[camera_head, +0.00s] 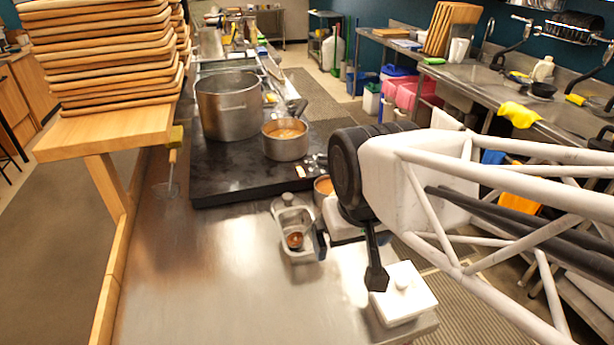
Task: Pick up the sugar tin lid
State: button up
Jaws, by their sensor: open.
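The sugar tin lid appears to be the white square lid (412,302) with a small round knob, at the front right corner of the steel counter. The tin beneath it is mostly hidden. My gripper (377,278) points down at the lid's left side, with its dark finger overlapping the lid's left edge in the picture. It is open and holds nothing that I can see. Only one finger shows clearly. Whether it touches the lid cannot be told.
A metal container (296,218) with a ladle stands left of my gripper. Behind are a bowl of orange-brown food (324,187), a saucepan (285,146) and a large pot (229,112) on a black cooktop (215,172). Stacked wooden boards (105,55) rise at left. The front-left counter (190,290) is clear.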

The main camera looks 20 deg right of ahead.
dwell(0.3)
jog(key=c, duration=0.6)
jog(key=n+g, duration=0.3)
jog(key=n, duration=1.2)
send_over(287, 196)
jog(key=f, duration=1.5)
jog(key=shift+s, duration=0.25)
jog(key=shift+w+f, duration=0.2)
jog(key=shift+w, duration=0.05)
